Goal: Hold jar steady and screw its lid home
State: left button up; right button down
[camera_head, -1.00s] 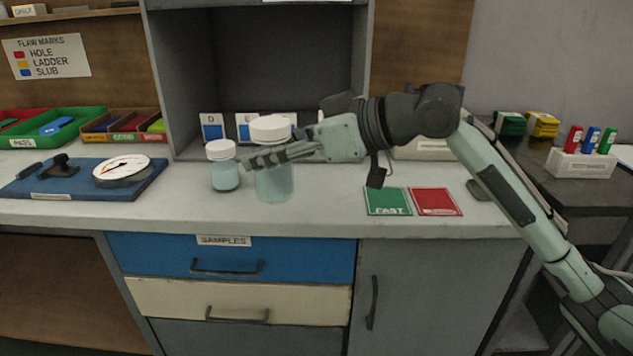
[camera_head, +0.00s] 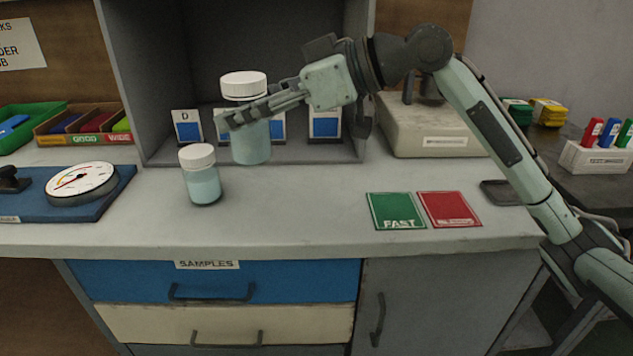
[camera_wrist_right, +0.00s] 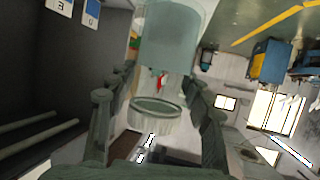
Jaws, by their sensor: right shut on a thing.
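A large jar (camera_head: 252,146) with pale teal contents and a white lid (camera_head: 243,84) is in my right gripper (camera_head: 228,120), held above the counter. The fingers are shut around its upper part, just below the lid, and hide that part in the head view. In the right wrist view the teal body (camera_wrist_right: 172,42) is at the top and the ribbed white lid (camera_wrist_right: 155,114) lies between the fingers. I cannot tell how tightly the lid sits. A smaller jar (camera_head: 203,187) with its own white lid (camera_head: 197,156) stands upright on the counter. My left gripper is not visible.
A grey booth (camera_head: 190,60) with lettered cards (camera_head: 187,127) stands behind. A dial gauge (camera_head: 82,183) on a blue board is at left. Green (camera_head: 397,210) and red (camera_head: 449,209) cards lie at right. The counter's middle is clear.

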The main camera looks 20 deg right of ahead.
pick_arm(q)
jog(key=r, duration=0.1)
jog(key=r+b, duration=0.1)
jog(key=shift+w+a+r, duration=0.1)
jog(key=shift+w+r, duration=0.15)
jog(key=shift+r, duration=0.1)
pick_arm(e)
jog(key=w+d+f, duration=0.2)
jog(key=d+f, duration=0.4)
jog(key=d, duration=0.4)
jog(key=shift+w+d+f, duration=0.25)
jog(key=shift+w+d, duration=0.1)
notch_tip(320, 180, down, 4)
jog(key=shift+r, duration=0.15)
jog(key=shift+f, duration=0.2)
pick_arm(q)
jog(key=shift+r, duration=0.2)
pick_arm(e)
jog(key=shift+f, duration=0.15)
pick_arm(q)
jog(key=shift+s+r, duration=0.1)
pick_arm(e)
jog(key=c, duration=0.7)
grip_release()
